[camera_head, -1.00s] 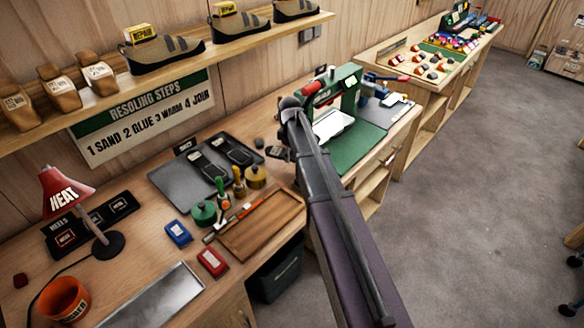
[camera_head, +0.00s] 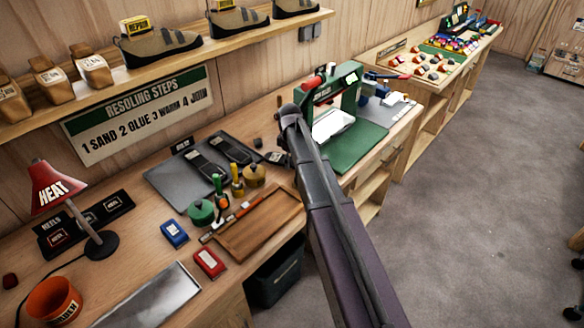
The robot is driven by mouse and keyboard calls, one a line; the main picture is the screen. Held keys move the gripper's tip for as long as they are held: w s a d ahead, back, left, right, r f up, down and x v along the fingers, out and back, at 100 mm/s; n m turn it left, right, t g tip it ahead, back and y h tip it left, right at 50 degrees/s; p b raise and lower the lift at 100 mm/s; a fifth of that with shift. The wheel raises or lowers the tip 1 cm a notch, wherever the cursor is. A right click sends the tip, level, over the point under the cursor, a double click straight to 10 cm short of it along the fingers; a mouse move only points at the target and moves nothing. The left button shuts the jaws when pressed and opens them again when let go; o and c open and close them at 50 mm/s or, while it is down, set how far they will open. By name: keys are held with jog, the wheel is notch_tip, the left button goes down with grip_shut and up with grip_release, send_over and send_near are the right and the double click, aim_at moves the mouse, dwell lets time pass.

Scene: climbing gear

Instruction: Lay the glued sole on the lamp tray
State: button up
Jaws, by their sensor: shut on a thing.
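My gripper (camera_head: 277,158) shows only in part, beyond the end of my dark arm, above the right side of the workbench. It is shut on a dark piece that looks like the sole; my arm hides most of it. A silver metal tray (camera_head: 150,298), which I take for the lamp tray, lies at the bench's front left. It looks empty and is cut off by the lower edge. The red HEAT lamp (camera_head: 57,190) stands behind it.
Between my gripper and the silver tray are a wooden tray (camera_head: 258,246), a green pot (camera_head: 201,212), a yellow pot (camera_head: 254,175), a blue box (camera_head: 174,233) and a red box (camera_head: 209,262). An orange bucket (camera_head: 54,301) stands left. A green press (camera_head: 343,100) stands right.

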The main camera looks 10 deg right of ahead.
aim_at(290, 161)
jog(key=shift+f+b, duration=0.45)
jog(key=shift+f, duration=0.3)
jog(key=shift+f, duration=0.1)
jog(key=o, duration=1.2)
jog(key=shift+o, duration=0.2)
notch_tip(290, 161, up, 8)
jog(key=p, duration=0.7)
jog(key=shift+f+p, duration=0.1)
jog(key=shift+p, duration=0.2)
jog(key=shift+s, duration=0.1)
